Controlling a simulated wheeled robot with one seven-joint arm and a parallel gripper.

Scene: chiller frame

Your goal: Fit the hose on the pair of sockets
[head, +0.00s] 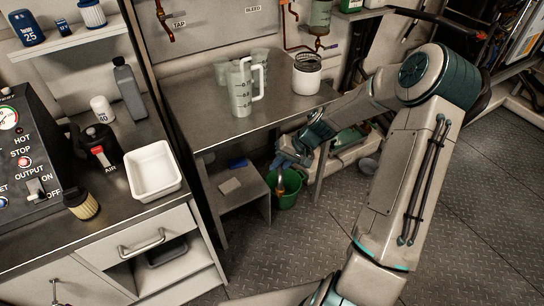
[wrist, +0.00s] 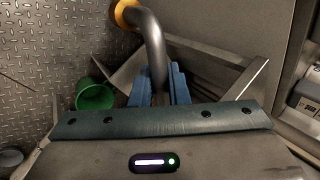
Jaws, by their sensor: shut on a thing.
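My gripper (wrist: 160,80) is shut on a dark, curved hose (wrist: 151,42), with one blue finger on each side of it. The hose bends away from the fingers to an orange-yellow end (wrist: 124,14) at the top of the wrist view. Its other end is hidden behind the gripper body. In the head view my gripper (head: 290,160) is low, below the front edge of the steel bench, above a green bucket. The hose is too small there to make out well. I cannot make out the pair of sockets in either view.
The green bucket (head: 290,194) stands on the floor, also in the wrist view (wrist: 95,96). The steel bench (head: 205,118) carries a clear jug (head: 241,92) and a white-banded jar (head: 307,76). Open plate floor lies right.

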